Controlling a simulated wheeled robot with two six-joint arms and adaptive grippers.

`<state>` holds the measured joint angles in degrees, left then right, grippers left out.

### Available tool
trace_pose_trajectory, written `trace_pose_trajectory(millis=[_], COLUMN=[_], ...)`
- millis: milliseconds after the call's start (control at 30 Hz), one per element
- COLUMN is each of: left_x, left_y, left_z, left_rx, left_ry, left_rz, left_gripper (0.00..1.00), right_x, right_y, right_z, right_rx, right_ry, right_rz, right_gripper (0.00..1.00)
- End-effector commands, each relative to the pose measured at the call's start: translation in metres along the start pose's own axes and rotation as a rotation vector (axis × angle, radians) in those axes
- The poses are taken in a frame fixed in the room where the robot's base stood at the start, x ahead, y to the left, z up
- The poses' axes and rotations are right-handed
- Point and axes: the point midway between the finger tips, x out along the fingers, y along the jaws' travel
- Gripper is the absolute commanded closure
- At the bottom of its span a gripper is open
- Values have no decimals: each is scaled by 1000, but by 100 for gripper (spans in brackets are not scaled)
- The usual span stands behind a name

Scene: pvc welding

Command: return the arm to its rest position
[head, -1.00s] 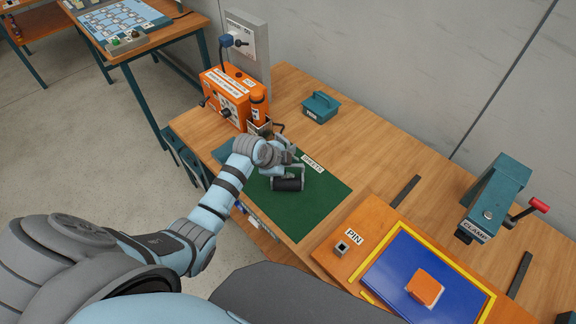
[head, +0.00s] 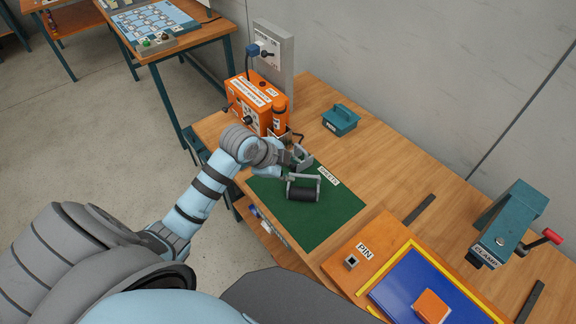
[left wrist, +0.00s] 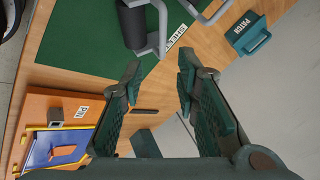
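My left arm reaches in from the left in the head view. Its gripper (head: 291,169) is over the upper left part of the green mat (head: 322,222), beside a black roller with a grey handle frame (head: 303,192). In the left wrist view the two fingers (left wrist: 157,82) stand apart with nothing between them. The roller (left wrist: 134,24) lies on the mat just beyond the fingertips there, apart from them. My right gripper is not in view.
An orange welding unit (head: 250,103) stands at the back left, close to my left gripper. A teal patch box (head: 340,120) sits behind the mat. The orange PIN board (head: 345,278), blue panel (head: 410,290) and teal clamp (head: 508,222) are to the right. Bare wood lies between.

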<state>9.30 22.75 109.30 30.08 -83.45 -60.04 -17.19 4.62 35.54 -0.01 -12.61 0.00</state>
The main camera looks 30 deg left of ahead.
Motion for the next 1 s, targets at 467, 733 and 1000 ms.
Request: trace_pose_trajectory(millis=[467, 733, 1000], left_x=[3, -15, -74], left_y=[20, 140, 231], left_z=[4, 27, 55], left_rx=[-57, -511, -1026], left_ry=[-18, -165, -343], left_rz=[14, 46, -32], left_gripper=[71, 71, 71], right_x=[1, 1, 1], right_y=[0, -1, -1], right_z=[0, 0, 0], right_rx=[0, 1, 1], right_ry=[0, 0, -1], right_rz=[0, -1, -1], right_gripper=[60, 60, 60])
